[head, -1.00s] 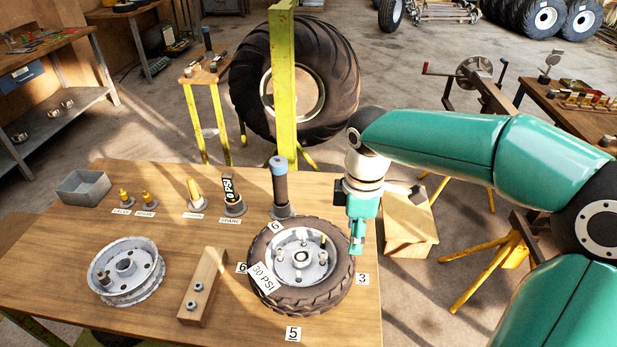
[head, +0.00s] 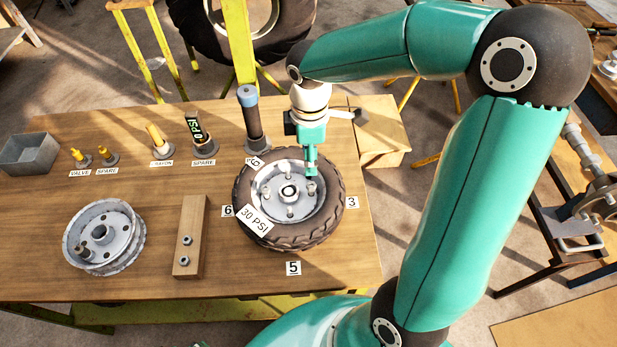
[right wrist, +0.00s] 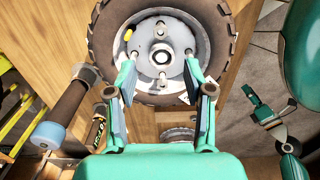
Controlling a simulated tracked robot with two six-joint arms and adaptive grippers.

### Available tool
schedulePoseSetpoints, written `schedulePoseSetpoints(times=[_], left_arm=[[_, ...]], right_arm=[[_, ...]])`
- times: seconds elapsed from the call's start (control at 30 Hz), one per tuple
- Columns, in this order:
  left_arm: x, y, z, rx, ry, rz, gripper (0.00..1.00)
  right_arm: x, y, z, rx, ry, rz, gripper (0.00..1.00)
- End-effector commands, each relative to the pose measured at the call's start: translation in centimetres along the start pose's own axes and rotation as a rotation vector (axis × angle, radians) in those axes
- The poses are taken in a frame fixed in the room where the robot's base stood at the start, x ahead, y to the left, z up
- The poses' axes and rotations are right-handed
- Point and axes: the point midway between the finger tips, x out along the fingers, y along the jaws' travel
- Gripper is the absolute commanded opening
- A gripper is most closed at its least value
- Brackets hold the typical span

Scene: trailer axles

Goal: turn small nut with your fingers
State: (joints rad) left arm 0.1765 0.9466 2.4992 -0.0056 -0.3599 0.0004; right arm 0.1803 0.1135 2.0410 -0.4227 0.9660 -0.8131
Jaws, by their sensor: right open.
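The black-tyred wheel (head: 245,215) lies flat on the table, with a grey rim, a centre hub and several studs around it. My right gripper (head: 311,176) points down over the rim's upper right. In the right wrist view its fingers (right wrist: 160,82) are apart, with nothing held between them; the hub (right wrist: 162,57) lies just beyond their tips. Two small nuts (head: 186,241) sit on a wooden block left of the wheel. Which nut is the small one I cannot tell. A teal gripper, likely my left (right wrist: 264,115), shows at the right wrist view's right side, its jaws unclear.
A bare rim (head: 84,262) lies left of the block. A blue-capped dark cylinder (head: 250,118) stands close behind the wheel. Yellow valve pieces (head: 104,152) and a grey bin (head: 28,153) stand at the back left. The table's front strip is clear.

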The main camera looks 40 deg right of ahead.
Motion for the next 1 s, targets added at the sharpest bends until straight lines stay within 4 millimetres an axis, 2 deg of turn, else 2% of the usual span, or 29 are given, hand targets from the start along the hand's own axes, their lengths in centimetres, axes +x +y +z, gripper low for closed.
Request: schedulePoseSetpoints(times=[0.3,0.5,0.7,0.97,1.0], left_arm=[[-0.3,0.1,0.0,0.000,0.000,0.000,0.40],[-0.3,0.1,0.0,0.000,0.001,0.000,0.40],[-0.3,0.1,0.0,0.000,0.001,0.000,0.40],[-0.3,0.1,0.0,0.000,0.001,0.000,0.40],[-0.3,0.1,0.0,0.000,0.001,0.000,0.40]], right_arm=[[6.3,-0.1,0.2,0.001,-0.003,-0.005,0.52],[9.0,-0.1,0.2,0.002,-0.001,-0.003,0.52],[10.1,0.0,0.2,0.004,0.000,-0.001,0.52],[10.1,0.0,0.2,0.003,0.001,0.000,0.52],[10.1,0.0,0.2,0.003,0.001,0.000,0.47]])
